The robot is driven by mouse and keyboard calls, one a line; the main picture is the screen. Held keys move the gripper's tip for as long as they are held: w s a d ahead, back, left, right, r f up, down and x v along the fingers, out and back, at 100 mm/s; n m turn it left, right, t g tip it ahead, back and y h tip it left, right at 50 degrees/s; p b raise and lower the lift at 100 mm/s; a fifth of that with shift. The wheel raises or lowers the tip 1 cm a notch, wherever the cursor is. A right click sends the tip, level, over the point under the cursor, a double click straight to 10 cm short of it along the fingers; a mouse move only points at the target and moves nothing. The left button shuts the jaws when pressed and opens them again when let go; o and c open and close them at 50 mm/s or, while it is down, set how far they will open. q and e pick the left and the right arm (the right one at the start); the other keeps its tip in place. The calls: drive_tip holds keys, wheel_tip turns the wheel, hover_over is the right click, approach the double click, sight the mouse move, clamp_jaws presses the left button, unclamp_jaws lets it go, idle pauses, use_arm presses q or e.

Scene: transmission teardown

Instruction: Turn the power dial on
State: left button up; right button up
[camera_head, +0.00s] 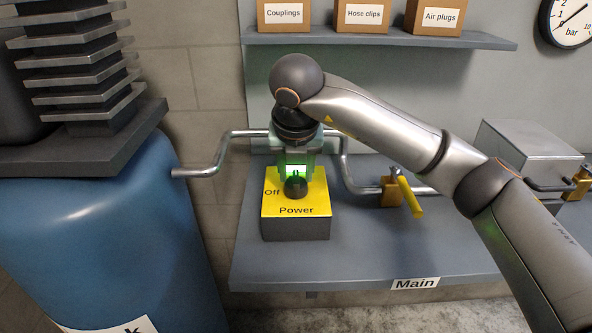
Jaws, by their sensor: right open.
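The power dial (295,187) is a dark round knob on top of a yellow-topped box (295,230) marked "Power". The word "Off" shows to the left of the dial; the far part of the box top is hidden behind my gripper. My right gripper (296,172) points down at the dial from above and behind it, with a green glow between its fingers. It is open, and I cannot tell whether its fingers touch the dial. My left gripper is not in view.
A grey shelf (350,277) labelled "Main" carries the box. A metal pipe (220,152) runs behind it to a valve with a yellow handle (411,197). A blue tank (110,225) stands at left. Boxes sit on an upper shelf (380,41); a gauge (571,20) hangs at top right.

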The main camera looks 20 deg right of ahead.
drive_tip(key=shift+r, duration=0.15)
drive_tip(key=p+v, duration=0.1)
drive_tip(key=v, duration=1.1)
drive_tip(key=shift+r, duration=0.15)
drive_tip(key=shift+s, duration=0.1)
